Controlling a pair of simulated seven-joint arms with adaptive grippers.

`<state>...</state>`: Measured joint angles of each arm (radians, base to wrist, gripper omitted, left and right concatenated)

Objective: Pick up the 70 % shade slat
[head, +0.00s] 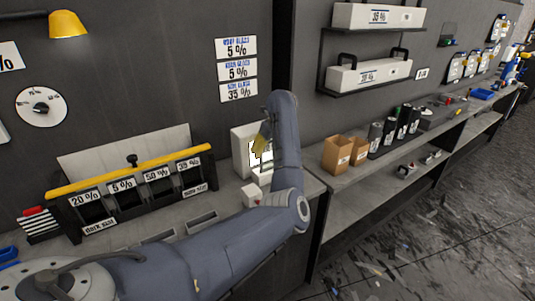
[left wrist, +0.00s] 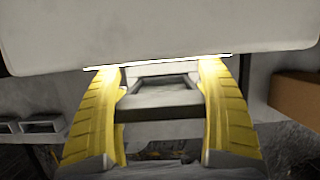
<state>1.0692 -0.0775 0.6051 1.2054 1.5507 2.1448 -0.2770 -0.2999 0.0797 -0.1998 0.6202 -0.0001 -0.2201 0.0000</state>
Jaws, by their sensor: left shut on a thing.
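My left gripper (head: 262,146) is partly hidden behind my own arm, in front of a white box (head: 239,145) on the bench. In the left wrist view its two yellow fingers (left wrist: 164,66) stand apart, with their tips at the bright lower edge of a pale flat panel (left wrist: 160,32). The gripper is shut on this panel. No 70 % label can be read on it. A rack (head: 128,178) at the left has compartments labelled 20 %, 5 %, 50 % and what looks like 35 %. No slat marked 70 % can be made out. My right gripper is not in view.
A yellow bar (head: 130,170) runs along the rack top. Brown boxes (head: 337,153) and dark bottles (head: 389,130) stand on the right bench. Wall shelves (head: 367,75) hang above.

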